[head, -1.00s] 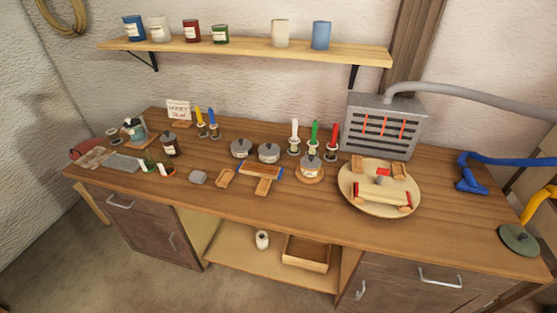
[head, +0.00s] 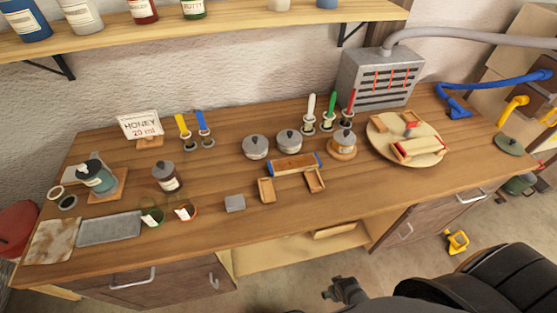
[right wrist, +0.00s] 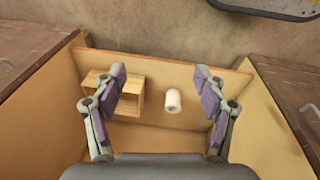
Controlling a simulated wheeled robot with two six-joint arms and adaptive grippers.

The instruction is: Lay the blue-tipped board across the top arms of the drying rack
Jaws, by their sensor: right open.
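The blue-tipped board (head: 293,164), light wood with blue ends, lies on the workbench (head: 350,185) in front of two grey lidded pots. Two small wooden pieces lie just in front of it. My right gripper (head: 340,291) is low in front of the bench, well apart from the board. In the right wrist view my right gripper (right wrist: 160,78) is open and empty, its purple pads facing the open bay under the bench. I cannot make out a drying rack for certain. My left gripper is not in view.
A round board (head: 375,145) holds a red-ended piece. A grey slotted box (head: 380,75) with a hose stands behind. A honey sign (head: 140,125), jars and candles stand around. The bay holds a wooden box (right wrist: 128,95) and a white roll (right wrist: 173,100).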

